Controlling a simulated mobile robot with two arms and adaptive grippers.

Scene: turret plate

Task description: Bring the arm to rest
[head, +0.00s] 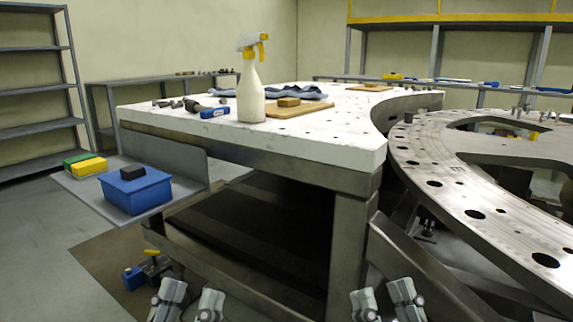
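My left gripper (189,300) shows at the bottom edge of the head view, left of centre. Its two fingers stand apart with nothing between them. My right gripper (385,300) shows at the bottom edge, right of centre, also with its fingers apart and empty. Both are low in front of the workbench (340,150), below its white top, and neither appears to hold anything. The arms behind the grippers are out of the frame.
On the bench are a spray bottle (250,85), a wooden board (300,107), a blue cloth (290,92) and tools. A blue box (137,192) sits on a side shelf. The curved metal turret plate (440,165) is at right. Grey floor is clear at left.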

